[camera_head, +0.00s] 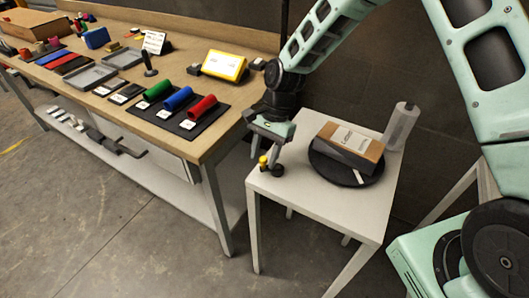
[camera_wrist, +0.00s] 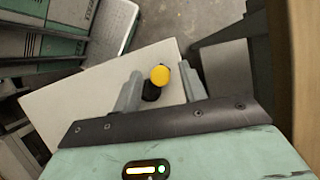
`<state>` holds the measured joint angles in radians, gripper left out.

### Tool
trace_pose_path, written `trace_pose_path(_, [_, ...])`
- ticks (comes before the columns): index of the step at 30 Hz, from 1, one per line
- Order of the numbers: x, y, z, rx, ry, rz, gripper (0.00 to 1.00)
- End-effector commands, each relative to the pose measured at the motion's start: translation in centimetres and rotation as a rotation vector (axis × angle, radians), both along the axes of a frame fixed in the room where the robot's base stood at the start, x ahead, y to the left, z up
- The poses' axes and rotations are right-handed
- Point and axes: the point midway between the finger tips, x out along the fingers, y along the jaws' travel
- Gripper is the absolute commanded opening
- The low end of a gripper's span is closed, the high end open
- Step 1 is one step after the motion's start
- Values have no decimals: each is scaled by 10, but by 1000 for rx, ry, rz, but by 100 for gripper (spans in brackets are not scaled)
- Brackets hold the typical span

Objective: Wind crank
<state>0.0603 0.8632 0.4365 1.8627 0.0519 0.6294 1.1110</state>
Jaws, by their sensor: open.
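The crank shows as a yellow knob (camera_head: 263,161) with a dark part beside it, at the left edge of a small white table (camera_head: 290,205). My gripper (camera_head: 269,148) points down just above it. In the wrist view the yellow knob (camera_wrist: 159,75) lies between my two open, grey fingers, with a gap on both sides. A black part (camera_wrist: 151,92) of the crank shows just below the knob. A black round turntable (camera_head: 368,179) stands on the white table, bearing a brown and grey box (camera_head: 350,141). How the crank joins the turntable is hidden.
A white roll (camera_head: 401,126) stands at the white table's back right. A long wooden workbench (camera_head: 215,140) to the left bears red, blue and green cylinders, grey trays and a yellow case (camera_head: 224,65). Floor in front is clear.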

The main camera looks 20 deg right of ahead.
Motion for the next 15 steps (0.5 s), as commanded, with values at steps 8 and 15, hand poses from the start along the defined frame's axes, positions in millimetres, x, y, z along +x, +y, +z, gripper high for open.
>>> trace_pose_path(8, [0, 0, 0, 0, 0, 0, 0])
trace_pose_path(15, [0, 0, 1, -1, 1, 16, 0])
